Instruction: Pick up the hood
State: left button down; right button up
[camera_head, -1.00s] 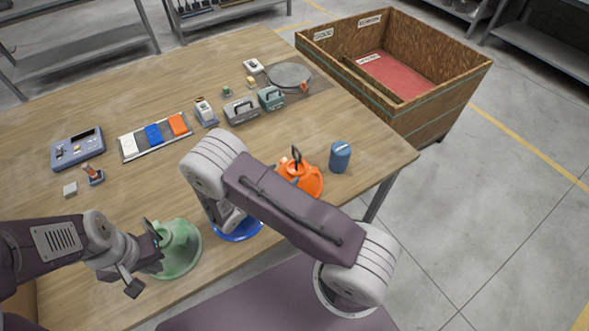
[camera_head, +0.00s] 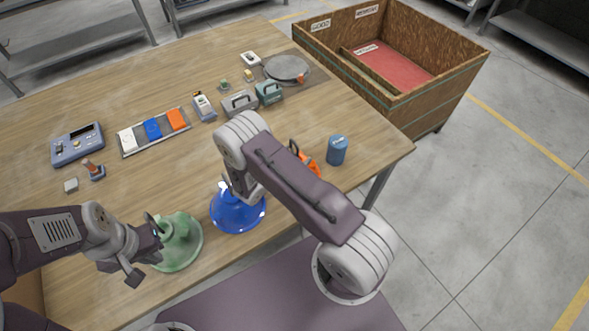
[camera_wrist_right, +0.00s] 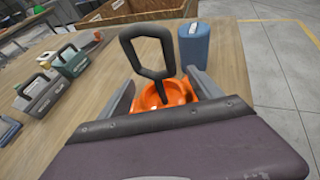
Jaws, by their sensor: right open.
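Three hoods stand near the table's front edge. The green hood (camera_head: 181,246) is at the left, the blue hood (camera_head: 238,212) in the middle. The orange hood (camera_head: 311,165) is mostly hidden behind my right arm in the head view. In the right wrist view the orange hood (camera_wrist_right: 165,95) shows its black loop handle (camera_wrist_right: 148,55) standing up. My right gripper (camera_wrist_right: 160,84) is open, its fingers either side of the orange hood in that view; contact cannot be told. My left gripper (camera_head: 145,252) is open beside the green hood; whether it touches is unclear.
A blue canister (camera_head: 337,150) stands close right of the orange hood. A wooden crate (camera_head: 440,92) is beyond the table's right edge. Toolboxes (camera_head: 239,104), a tray of coloured blocks (camera_head: 153,131) and a round grey plate (camera_head: 287,68) lie farther back. The table centre is clear.

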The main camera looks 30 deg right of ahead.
jog(key=shift+s+a+r, duration=0.1)
jog(key=shift+a, duration=0.05)
jog(key=c, duration=0.7)
grip_shut()
jog(key=shift+s, duration=0.2)
